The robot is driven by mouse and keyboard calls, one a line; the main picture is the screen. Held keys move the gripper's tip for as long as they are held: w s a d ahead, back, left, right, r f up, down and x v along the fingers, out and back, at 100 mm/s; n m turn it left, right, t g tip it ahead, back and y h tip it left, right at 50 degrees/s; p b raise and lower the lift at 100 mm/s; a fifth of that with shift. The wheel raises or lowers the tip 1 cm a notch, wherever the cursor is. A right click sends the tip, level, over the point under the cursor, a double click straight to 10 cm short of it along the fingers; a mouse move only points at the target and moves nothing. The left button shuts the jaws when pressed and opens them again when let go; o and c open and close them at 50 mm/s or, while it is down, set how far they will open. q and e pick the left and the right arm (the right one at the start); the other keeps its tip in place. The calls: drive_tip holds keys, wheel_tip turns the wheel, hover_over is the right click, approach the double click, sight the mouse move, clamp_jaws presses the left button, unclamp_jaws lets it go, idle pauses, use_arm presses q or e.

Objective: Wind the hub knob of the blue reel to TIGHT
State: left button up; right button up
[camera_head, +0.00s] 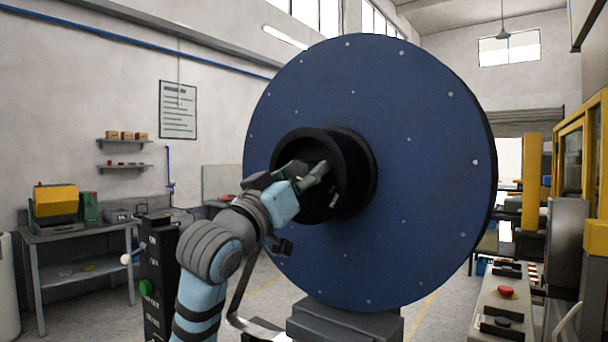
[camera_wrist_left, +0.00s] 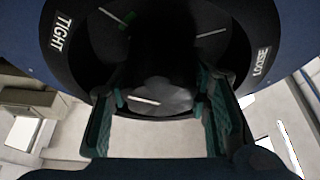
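The blue reel (camera_head: 425,160) stands upright, its flat face filling the middle of the head view. A black hub ring (camera_head: 362,175) juts from its centre. My left gripper (camera_head: 308,176) reaches into the hub opening from the left. In the left wrist view its two green-padded fingers (camera_wrist_left: 158,101) stand wide apart on either side of the dark hub knob (camera_wrist_left: 160,70). Whether they touch it I cannot tell. A TIGHT label (camera_wrist_left: 62,32) is at the upper left of the ring and a LOOSE label (camera_wrist_left: 262,60) at the right. My right gripper is not in view.
A dark stand (camera_head: 345,322) is under the reel. A black control post (camera_head: 155,275) with a green button is left of my arm. A workbench (camera_head: 85,235) stands at the far left. A console (camera_head: 502,305) with a red button is at the right.

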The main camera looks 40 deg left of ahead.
use_arm(q)
drive_tip(key=c, duration=0.5)
drive_tip(key=shift+o, duration=0.2)
drive_tip(key=m+h+p, duration=0.1)
drive_tip(key=m, duration=0.1)
drive_tip(key=m+h+p, duration=0.1)
drive_tip(key=m, duration=0.1)
drive_tip(key=shift+r+m+h, duration=0.15)
drive_tip(key=shift+m+h, duration=0.25)
drive_tip(key=o, duration=1.2)
drive_tip(key=shift+c, duration=0.2)
